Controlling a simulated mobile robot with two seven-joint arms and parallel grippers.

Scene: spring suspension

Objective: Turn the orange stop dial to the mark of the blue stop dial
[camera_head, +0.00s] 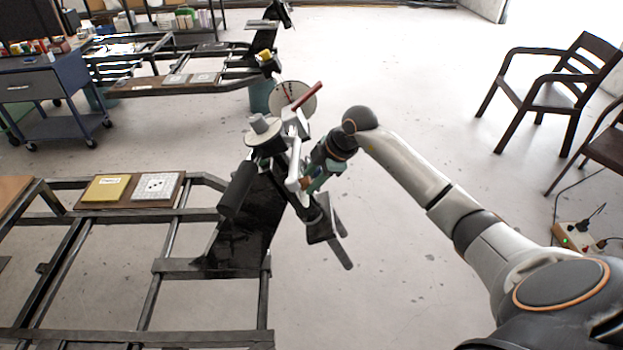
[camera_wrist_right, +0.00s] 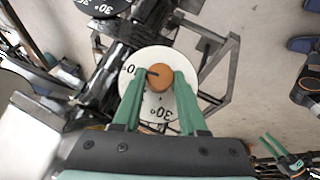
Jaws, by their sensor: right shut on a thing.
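In the right wrist view the orange stop dial (camera_wrist_right: 159,77) is a round orange-brown knob with a dark pointer line, on a white disc (camera_wrist_right: 158,54) with degree marks. The line points left, near a partly hidden number. My right gripper (camera_wrist_right: 159,88) has its green fingers on both sides of the knob, shut on it. In the head view my right gripper (camera_head: 313,182) is at the dark upright of the frame; the knob is hard to make out there. A grey-blue knob (camera_head: 259,124) on a pale disc stands above it. I cannot clearly identify the blue dial.
A black disc with degree marks (camera_wrist_right: 100,5) shows at the wrist view's top edge. A second pale disc (camera_head: 300,98) with a red bar stands behind the upright. The metal frame (camera_head: 150,285) fills the left. Chairs (camera_head: 548,88) stand right; floor between is clear.

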